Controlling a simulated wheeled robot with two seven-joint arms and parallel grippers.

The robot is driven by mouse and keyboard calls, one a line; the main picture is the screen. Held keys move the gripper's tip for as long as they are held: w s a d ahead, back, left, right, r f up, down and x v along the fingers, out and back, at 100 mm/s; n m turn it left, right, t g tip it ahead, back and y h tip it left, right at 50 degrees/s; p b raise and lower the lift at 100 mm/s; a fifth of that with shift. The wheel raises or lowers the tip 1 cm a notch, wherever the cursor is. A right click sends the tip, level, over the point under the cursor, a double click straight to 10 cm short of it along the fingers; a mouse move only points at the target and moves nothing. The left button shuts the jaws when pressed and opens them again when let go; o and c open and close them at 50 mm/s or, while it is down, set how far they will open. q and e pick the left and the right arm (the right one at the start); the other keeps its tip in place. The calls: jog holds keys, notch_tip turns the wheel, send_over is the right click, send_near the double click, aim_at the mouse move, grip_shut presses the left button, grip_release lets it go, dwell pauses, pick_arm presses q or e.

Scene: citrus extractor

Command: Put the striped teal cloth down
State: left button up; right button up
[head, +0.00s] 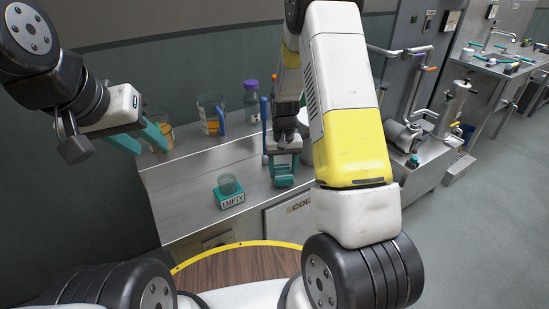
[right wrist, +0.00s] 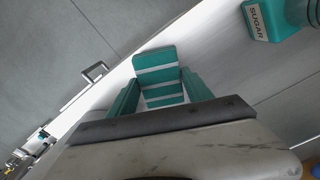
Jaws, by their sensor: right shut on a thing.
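The striped teal cloth (right wrist: 160,74), teal with pale stripes, shows in the right wrist view between the two teal fingers of my right gripper (right wrist: 162,90). My right gripper is shut on it. My left gripper (head: 141,141) is open and empty at the counter's left end, in front of a jug.
Jugs (head: 211,115) and a purple-capped bottle (head: 251,100) stand along the back. A SUGAR block (right wrist: 262,20) shows in the right wrist view. Counter between the EMPTY block and left end is bare.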

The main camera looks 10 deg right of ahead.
jog(key=shift+f, duration=0.65)
jog(key=shift+f, duration=0.1)
jog(key=o, duration=1.2)
notch_tip(320, 180, up, 12)
notch_tip(320, 180, up, 10)
jog(key=t+y, duration=0.1)
jog(key=t, duration=0.1)
send_over(283, 172)
jog(key=s, duration=0.5)
jog(key=s+r+t, duration=0.1)
jog(key=s+r, duration=0.2)
jog(key=s, duration=0.3)
jog(key=s+a+r+t, duration=0.1)
jog(key=s+r, duration=0.3)
jog(key=s, duration=0.2)
jog(key=s+a+r+n+t+y, duration=0.1)
jog(key=s+r+t, duration=0.1)
jog(key=s+r, duration=0.2)
jog(key=shift+s+a+r, duration=0.1)
jog(key=shift+s+r, duration=0.05)
jog(key=shift+s, duration=1.25)
